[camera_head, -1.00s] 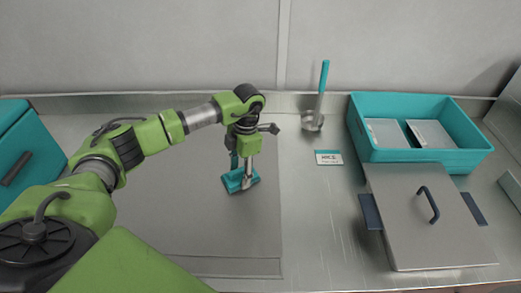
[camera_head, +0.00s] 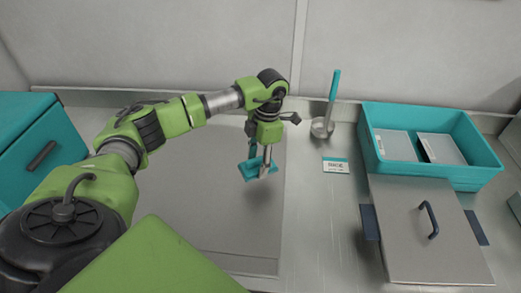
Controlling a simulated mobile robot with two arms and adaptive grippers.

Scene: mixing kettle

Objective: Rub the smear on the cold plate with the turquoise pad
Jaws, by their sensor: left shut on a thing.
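My left gripper (camera_head: 261,155) is shut on the turquoise pad (camera_head: 256,169). It holds the pad near the right edge of the cold plate (camera_head: 200,215), a flat grey sheet on the counter. A soft shadow lies below the pad, which looks slightly raised and tilted. I cannot make out a smear on the visible plate; part of the plate is hidden behind my left arm. My right gripper is not in view.
A ladle with a turquoise handle (camera_head: 333,92) stands at the back. A small label card (camera_head: 336,165) lies beside the plate. A turquoise bin (camera_head: 440,176) and a lidded steel pan (camera_head: 415,250) stand at the right. A turquoise box (camera_head: 30,135) is at the left.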

